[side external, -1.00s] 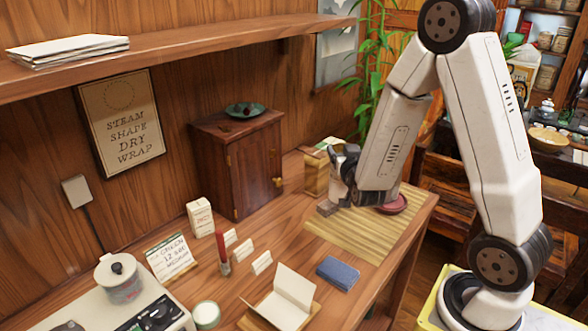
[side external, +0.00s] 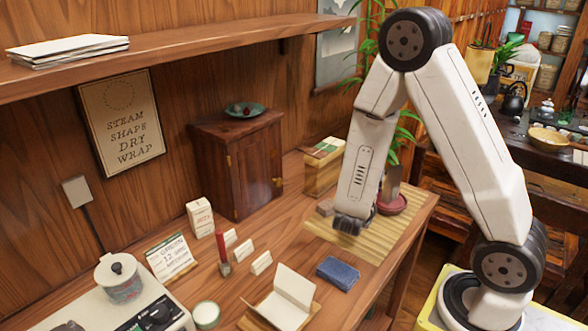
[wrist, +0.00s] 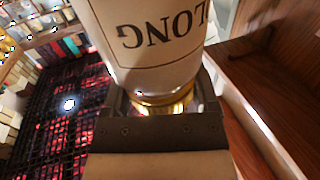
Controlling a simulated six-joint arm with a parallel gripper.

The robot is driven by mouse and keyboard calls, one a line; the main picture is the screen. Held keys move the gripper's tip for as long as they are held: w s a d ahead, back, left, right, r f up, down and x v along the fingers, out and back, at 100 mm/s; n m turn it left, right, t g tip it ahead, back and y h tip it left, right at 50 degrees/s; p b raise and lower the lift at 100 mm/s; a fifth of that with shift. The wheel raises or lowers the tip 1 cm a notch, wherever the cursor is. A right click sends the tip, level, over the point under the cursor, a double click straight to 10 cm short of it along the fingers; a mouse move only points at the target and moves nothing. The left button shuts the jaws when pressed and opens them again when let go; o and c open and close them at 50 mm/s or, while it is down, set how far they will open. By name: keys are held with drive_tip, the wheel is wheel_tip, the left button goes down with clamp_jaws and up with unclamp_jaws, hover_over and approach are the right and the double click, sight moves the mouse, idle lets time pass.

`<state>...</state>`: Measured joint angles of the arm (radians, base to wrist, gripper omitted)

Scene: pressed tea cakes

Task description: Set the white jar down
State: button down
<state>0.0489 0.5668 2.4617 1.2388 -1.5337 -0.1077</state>
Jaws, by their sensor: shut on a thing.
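The white jar (wrist: 150,45) fills the upper middle of the wrist view, with dark upside-down letters reading "LONG" and a gold-coloured band at its near end. My gripper (wrist: 163,98) is shut on it, with a dark finger on each side. In the side view my wrist is low over the slatted bamboo mat (side external: 348,238). The jar and fingers cannot be made out there, and I cannot tell the jar's height above any surface.
A red saucer (side external: 393,205) lies at the mat's right, by a brownish upright thing (side external: 392,180). A folded blue cloth (side external: 338,272) lies nearer; the wooden cabinet (side external: 240,165) stands behind.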

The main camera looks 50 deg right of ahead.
drive_tip(key=shift+f, duration=0.15)
drive_tip(key=shift+f, duration=1.85)
drive_tip(key=shift+f, duration=2.15)
unclamp_jaws()
drive_tip(key=shift+a, duration=0.1)
drive_tip(key=v, duration=1.2)
drive_tip(key=shift+r, duration=0.2)
